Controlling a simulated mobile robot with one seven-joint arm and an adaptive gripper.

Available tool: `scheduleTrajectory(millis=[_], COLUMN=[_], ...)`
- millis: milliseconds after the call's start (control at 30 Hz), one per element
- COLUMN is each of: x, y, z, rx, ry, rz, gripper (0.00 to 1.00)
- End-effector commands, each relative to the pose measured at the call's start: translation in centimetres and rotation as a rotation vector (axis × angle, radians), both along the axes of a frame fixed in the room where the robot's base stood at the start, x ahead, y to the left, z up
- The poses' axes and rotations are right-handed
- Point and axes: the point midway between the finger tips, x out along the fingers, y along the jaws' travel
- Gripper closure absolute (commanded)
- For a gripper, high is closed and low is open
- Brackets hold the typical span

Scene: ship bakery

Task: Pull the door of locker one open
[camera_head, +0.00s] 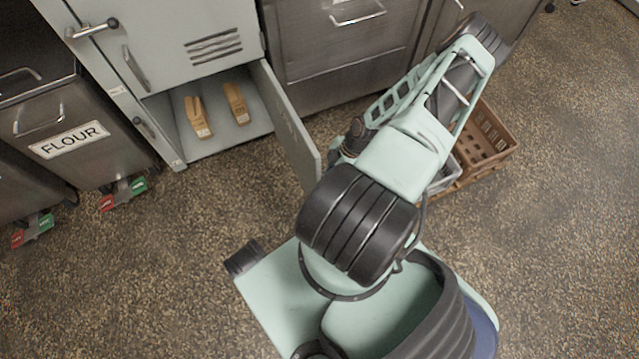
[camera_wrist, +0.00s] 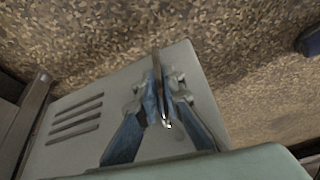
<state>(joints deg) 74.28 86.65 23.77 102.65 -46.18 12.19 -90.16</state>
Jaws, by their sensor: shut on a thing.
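The pale grey-green locker (camera_head: 190,60) stands at the upper left in the head view. Its lower door (camera_head: 290,128) is swung wide open, sticking out toward me, and the lower compartment is exposed. No locker number is readable. In the wrist view the door's outer face (camera_wrist: 110,135) shows vent slots and a slim metal handle (camera_wrist: 157,66). My gripper (camera_wrist: 162,100) is shut on that handle. In the head view my gripper's tips are mostly hidden by the door and my arm.
The locker's upper door (camera_head: 165,45) is closed. A flour bin (camera_head: 70,140) stands at left, steel drawers (camera_head: 345,50) at right. A brown crate (camera_head: 488,140) sits on the floor beside my arm. Floor in front is clear.

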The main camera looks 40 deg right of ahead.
Motion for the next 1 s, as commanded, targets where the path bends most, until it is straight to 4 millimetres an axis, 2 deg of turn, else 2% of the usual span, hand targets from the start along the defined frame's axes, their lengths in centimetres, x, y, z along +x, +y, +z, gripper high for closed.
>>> scheduleTrajectory(millis=[300, 500, 700, 1000], x=[0.3, 0.6, 0.8, 0.9], y=[-4.8, -6.6, -7.4, -7.4], z=[0.0, 0.0, 0.0, 0.0], rx=[-0.003, -0.001, -0.002, -0.001], ry=[-0.004, -0.004, -0.005, -0.007], rz=[0.099, 0.099, 0.1, 0.1], gripper=[1.0, 1.0, 1.0, 1.0])
